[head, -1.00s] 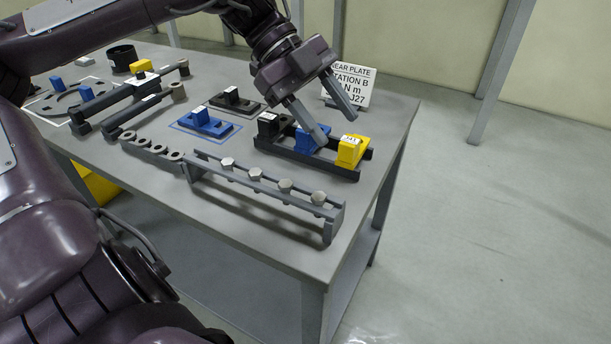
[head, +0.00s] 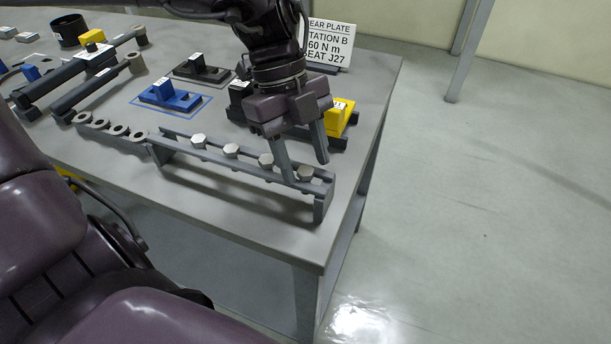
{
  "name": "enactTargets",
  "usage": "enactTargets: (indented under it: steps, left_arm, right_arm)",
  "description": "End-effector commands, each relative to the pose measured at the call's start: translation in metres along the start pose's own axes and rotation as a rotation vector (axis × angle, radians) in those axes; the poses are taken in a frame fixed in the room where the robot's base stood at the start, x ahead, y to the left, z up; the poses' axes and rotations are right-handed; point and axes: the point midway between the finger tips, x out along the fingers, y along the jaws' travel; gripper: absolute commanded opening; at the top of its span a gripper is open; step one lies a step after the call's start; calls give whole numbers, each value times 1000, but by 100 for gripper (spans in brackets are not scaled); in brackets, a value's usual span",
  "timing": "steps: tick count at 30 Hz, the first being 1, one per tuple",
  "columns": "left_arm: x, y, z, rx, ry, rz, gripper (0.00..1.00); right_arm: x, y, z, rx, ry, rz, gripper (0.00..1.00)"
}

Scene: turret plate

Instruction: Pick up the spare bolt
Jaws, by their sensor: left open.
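Several hex-headed bolts stand in a row in the grey rail rack (head: 230,172) at the front of the table. Which one is the spare is not marked. The rightmost bolt (head: 306,173) is at the rack's right end, with its head showing. My left gripper (head: 305,170) is open and points down over that end. One finger is left of the rightmost bolt, close to the neighbouring bolt (head: 266,160); the other is behind and to the right of it. I cannot tell whether either finger touches. My right gripper is not in view.
Behind the gripper are a yellow block (head: 341,117) in a black rack and a sign (head: 331,42). A blue fixture (head: 170,96), several washers (head: 118,129) and long tools (head: 68,72) lie to the left. The table's right edge is close to the rack.

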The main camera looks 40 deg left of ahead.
Motion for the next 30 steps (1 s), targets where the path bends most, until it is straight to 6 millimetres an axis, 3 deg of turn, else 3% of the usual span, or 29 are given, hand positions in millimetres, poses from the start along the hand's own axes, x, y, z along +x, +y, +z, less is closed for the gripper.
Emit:
enactTargets:
  steps: [8, 19, 30]
  left_arm:
    - [6, 0, 0, 1, 0, -2, 47]
    - [5, 0, 0, 1, 0, -2, 1]
    - [2, -1, -2, 1, -1, -3, 0]
  right_arm:
    - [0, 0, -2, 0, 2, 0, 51]
    - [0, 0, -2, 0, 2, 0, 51]
    - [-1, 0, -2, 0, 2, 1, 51]
